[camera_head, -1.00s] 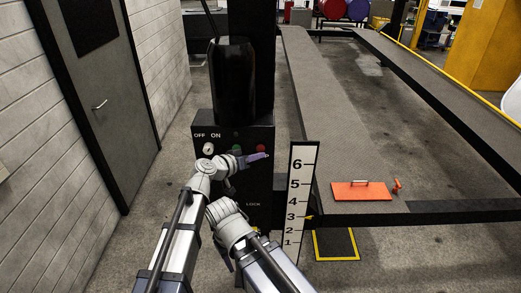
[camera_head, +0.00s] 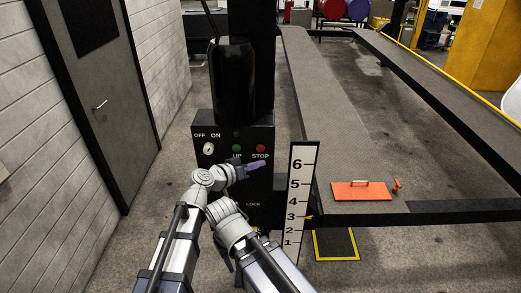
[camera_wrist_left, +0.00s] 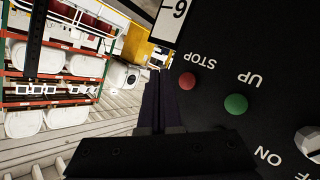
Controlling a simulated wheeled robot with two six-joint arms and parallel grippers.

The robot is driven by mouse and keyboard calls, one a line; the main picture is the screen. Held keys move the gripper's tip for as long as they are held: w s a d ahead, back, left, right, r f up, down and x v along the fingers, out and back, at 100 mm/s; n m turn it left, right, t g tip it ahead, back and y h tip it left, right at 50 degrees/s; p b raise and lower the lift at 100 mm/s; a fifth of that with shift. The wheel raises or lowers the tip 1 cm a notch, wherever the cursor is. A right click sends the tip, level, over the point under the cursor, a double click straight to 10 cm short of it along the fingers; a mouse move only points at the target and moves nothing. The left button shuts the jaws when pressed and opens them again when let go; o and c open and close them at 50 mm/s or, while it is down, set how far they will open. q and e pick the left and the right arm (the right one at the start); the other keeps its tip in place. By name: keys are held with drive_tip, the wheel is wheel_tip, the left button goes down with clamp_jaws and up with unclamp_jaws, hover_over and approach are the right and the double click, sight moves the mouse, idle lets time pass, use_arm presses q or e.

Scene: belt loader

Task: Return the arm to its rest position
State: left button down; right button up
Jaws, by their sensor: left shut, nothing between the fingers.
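My left gripper (camera_head: 256,165) is shut and empty, just below the STOP button on the black control box (camera_head: 258,202). In the left wrist view its fingers (camera_wrist_left: 162,95) point past the panel, and I see no contact with it. The red STOP button (camera_head: 260,148), the green UP button (camera_head: 237,148) and the white OFF/ON knob (camera_head: 208,149) are uncovered. My right arm is beside the left one, low in the head view; its gripper is mostly hidden, so its jaws cannot be made out.
A white height scale (camera_head: 299,200) stands right of the box. A lift runway (camera_head: 325,110) stretches behind it, with an orange plate (camera_head: 361,191) near its front end. A grey door (camera_head: 98,104) is in the left wall. Open floor lies between door and box.

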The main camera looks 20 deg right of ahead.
use_arm(q)
drive_tip(key=s+a+f+n+g+y, duration=0.2)
drive_tip(key=s+a+f+y, duration=0.3)
drive_tip(key=a, duration=0.7)
drive_tip(key=s+a+f+n+g+y, duration=0.25)
drive_tip(key=s+a+f, duration=0.3)
drive_tip(key=a, duration=0.55)
drive_tip(key=s+a+f+n+g+y, duration=0.2)
drive_tip(key=s+a+f+y, duration=0.35)
drive_tip(key=a, duration=0.65)
drive_tip(key=s+d+f+m+g+b, duration=0.1)
drive_tip(key=s+d+f+m+b, duration=0.3)
drive_tip(key=d+f+b, duration=0.7)
drive_tip(key=shift+s+f+y+b, duration=0.4)
drive_tip(key=shift+s+f+b, duration=0.2)
drive_tip(key=shift+s+b, duration=0.45)
use_arm(e)
wheel_tip(320, 180, down, 13)
use_arm(q)
drive_tip(key=shift+s+d, duration=0.1)
use_arm(e)
drive_tip(key=shift+r, duration=0.1)
drive_tip(key=shift+c, duration=0.2)
